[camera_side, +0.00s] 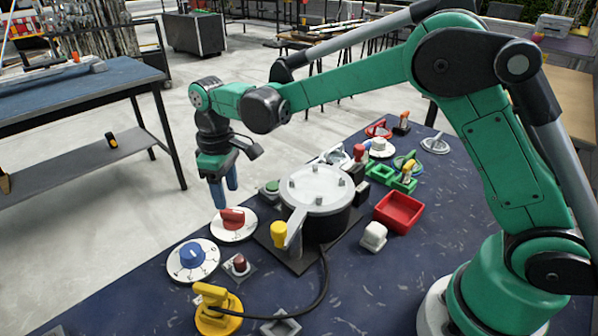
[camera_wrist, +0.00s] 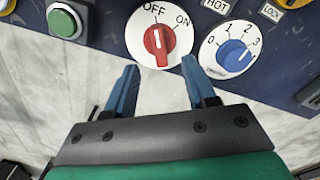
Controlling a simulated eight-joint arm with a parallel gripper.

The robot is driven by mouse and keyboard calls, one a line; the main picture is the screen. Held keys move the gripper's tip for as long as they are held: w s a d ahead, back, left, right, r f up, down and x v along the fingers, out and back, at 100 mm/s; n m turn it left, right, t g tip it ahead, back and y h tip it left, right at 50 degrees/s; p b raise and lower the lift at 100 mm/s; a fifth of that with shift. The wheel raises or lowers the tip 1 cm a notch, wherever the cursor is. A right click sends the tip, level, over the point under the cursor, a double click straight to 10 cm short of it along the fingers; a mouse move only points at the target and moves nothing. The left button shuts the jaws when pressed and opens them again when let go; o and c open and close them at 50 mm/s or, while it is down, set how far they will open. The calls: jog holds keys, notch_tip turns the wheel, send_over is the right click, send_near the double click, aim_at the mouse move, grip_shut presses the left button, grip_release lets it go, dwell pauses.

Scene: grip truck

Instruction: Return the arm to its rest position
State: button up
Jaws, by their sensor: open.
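My green arm reaches over the dark blue table from its base at the right. My gripper (camera_side: 225,192) points down above the table's far left edge, beside the red knob dial (camera_side: 233,222). In the wrist view its two blue fingers (camera_wrist: 160,88) are spread apart with nothing between them. The red knob (camera_wrist: 159,39) lies just beyond the fingertips, its dial marked OFF and ON. The blue knob dial (camera_wrist: 232,50), marked with numbers, is at the right fingertip's far side. I cannot tell the exact height of the fingers above the dials.
A round grey-lidded device (camera_side: 317,187) with a yellow-ended handle stands right of the gripper. A green button (camera_wrist: 63,22), a yellow switch (camera_side: 217,307), a red tray (camera_side: 399,211) and a white block (camera_side: 373,236) are on the table. Open floor lies beyond its left edge.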

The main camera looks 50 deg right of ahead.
jog(key=shift+r, duration=0.55)
jog(key=shift+s+d+r, duration=0.15)
jog(key=shift+d+r, duration=0.05)
jog(key=shift+r, duration=0.05)
jog(key=s+d+r+m+t, duration=0.2)
jog(key=s+d, duration=0.1)
jog(key=s, duration=0.1)
jog(key=s+d+r+m+t, duration=0.1)
jog(key=s+d+m+t, duration=0.1)
jog(key=s, duration=0.3)
jog(key=s+d+r+m+t, duration=0.1)
jog(key=s+d+r+t, duration=0.1)
jog(key=s+d, duration=0.2)
jog(key=shift+s+r+m+t, duration=0.3)
jog(key=shift+r+m, duration=0.05)
jog(key=shift+m, duration=0.05)
jog(key=shift+s+d+f+t, duration=0.15)
jog(key=shift+s+f+t, duration=0.15)
jog(key=shift+s, duration=0.05)
